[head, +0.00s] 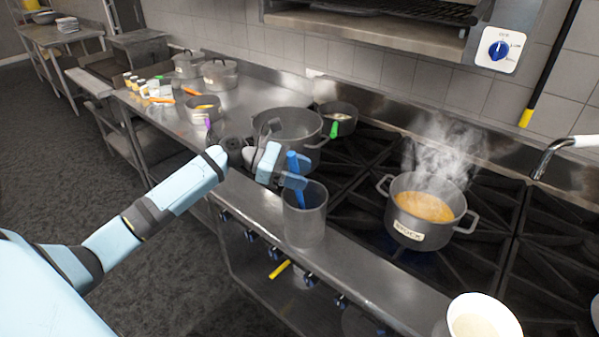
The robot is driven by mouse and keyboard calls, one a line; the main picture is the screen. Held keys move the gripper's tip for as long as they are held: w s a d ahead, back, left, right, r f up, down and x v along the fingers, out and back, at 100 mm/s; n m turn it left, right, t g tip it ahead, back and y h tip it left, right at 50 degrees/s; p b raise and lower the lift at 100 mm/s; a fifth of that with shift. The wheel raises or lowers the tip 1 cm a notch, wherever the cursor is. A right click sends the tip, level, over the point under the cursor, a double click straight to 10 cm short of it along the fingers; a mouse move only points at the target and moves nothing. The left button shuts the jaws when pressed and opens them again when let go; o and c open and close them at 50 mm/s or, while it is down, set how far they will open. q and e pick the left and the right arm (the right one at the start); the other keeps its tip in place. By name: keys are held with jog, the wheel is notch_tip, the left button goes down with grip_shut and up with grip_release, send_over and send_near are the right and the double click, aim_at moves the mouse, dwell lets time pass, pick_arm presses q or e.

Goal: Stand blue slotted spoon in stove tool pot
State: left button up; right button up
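The tool pot (305,228) is a tall grey cylinder standing upright on the steel ledge at the front of the stove. My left gripper (281,177) is at the spoon just above the pot's rim, with one finger across the handle. I cannot tell whether the fingers are shut on it. My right gripper is out of view.
A steaming stock pot (408,225) stands on the burners to the right. A large grey pot (287,126) stands behind my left gripper, with a smaller pan (337,117) beside it. A white bowl (481,318) is at the lower right. Pots and utensils crowd the left counter (245,100).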

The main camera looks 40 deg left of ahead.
pick_arm(q)
jog(key=b+v, duration=0.2)
jog(key=v, duration=1.2)
